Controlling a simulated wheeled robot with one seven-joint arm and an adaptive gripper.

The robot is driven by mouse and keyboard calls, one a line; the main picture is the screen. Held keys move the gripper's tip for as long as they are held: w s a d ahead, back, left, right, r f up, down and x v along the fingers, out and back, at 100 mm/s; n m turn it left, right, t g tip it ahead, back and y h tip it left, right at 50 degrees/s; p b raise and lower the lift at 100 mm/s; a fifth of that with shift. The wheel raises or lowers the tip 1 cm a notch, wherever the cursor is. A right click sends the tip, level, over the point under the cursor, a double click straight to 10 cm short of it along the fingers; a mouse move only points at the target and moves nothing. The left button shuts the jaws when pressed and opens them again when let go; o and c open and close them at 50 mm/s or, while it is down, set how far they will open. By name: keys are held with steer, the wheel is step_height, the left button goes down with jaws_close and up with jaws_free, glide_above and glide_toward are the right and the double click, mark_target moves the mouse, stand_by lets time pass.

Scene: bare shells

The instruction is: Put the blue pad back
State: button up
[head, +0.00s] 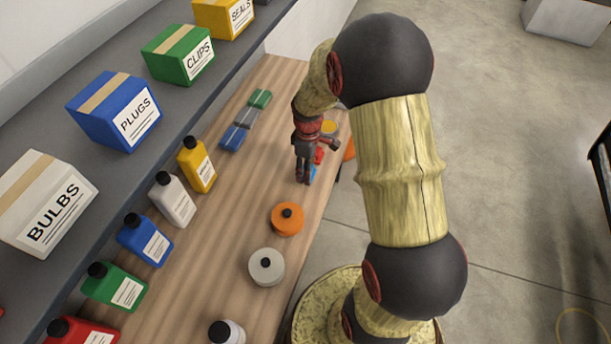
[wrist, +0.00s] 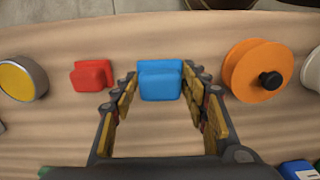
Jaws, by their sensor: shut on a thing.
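The blue pad (wrist: 160,80) is light blue and sits between the two fingers of my gripper (wrist: 161,88) in the wrist view, close to the table edge. A finger lies along each side of it, and the gripper is shut on it. In the head view my gripper (head: 304,178) points down over the wooden table (head: 225,245), and only a sliver of the blue pad (head: 313,173) shows beside the fingers. I cannot tell whether the pad touches the table.
A red pad (wrist: 92,75) and a yellow-topped round tin (wrist: 22,77) are left of it in the wrist view; an orange round container (wrist: 256,70) is right. Dark blue, grey and green blocks (head: 246,118) lie behind. Bottles (head: 175,200) line the shelf side.

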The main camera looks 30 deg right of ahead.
steer(key=shift+w+a+f, duration=0.1)
steer(key=shift+w+f, duration=0.25)
steer(key=shift+f, duration=0.1)
steer(key=shift+w+f, duration=0.1)
steer(key=shift+f, duration=1.45)
steer(key=shift+f+b, duration=0.15)
steer(key=shift+b, duration=0.2)
steer(key=o, duration=1.1)
